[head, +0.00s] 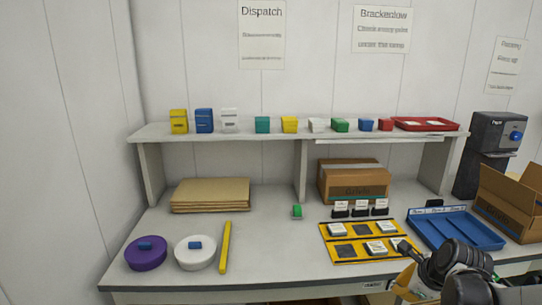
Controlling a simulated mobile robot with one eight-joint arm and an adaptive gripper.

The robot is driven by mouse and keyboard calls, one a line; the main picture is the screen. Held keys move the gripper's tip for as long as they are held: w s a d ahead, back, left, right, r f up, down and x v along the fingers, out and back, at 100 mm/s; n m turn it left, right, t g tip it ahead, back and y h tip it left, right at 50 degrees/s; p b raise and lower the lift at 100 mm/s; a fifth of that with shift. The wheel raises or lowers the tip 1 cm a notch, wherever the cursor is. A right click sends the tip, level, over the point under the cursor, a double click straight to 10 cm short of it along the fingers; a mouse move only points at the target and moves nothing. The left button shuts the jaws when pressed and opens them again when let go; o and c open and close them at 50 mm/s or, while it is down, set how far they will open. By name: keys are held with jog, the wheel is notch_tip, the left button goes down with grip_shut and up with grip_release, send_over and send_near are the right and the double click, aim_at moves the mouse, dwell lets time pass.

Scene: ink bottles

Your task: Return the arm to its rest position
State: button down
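My arm comes in at the lower right corner, over the front edge of the workbench (270,265). My gripper (412,252) appears at its end, close to the right end of a yellow-edged mat (340,257). Its fingers are small and partly hidden by the arm's dark links, so I cannot tell whether it is open or shut. I cannot see anything clearly held in it. Several small dark items with white labels (361,208) stand in a row behind the mat. White-topped items (337,230) sit on some of the mat's spots, and other spots are dark and bare.
A blue tray (480,237) and an open carton (508,200) are close to my arm. A closed carton (352,182) stands under the shelf (270,134). Purple (146,257) and white (195,259) round containers and a yellow bar (225,247) are at left. The bench's middle is mostly clear.

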jog(key=s+a+r+n, duration=0.4)
jog(key=s+a+n, duration=0.4)
jog(key=n, duration=0.4)
jog(key=s+a+r+n, duration=0.4)
jog(key=s+a+n, duration=0.4)
jog(key=n, duration=0.5)
jog(key=shift+s+r, duration=0.3)
jog(key=shift+s, duration=0.15)
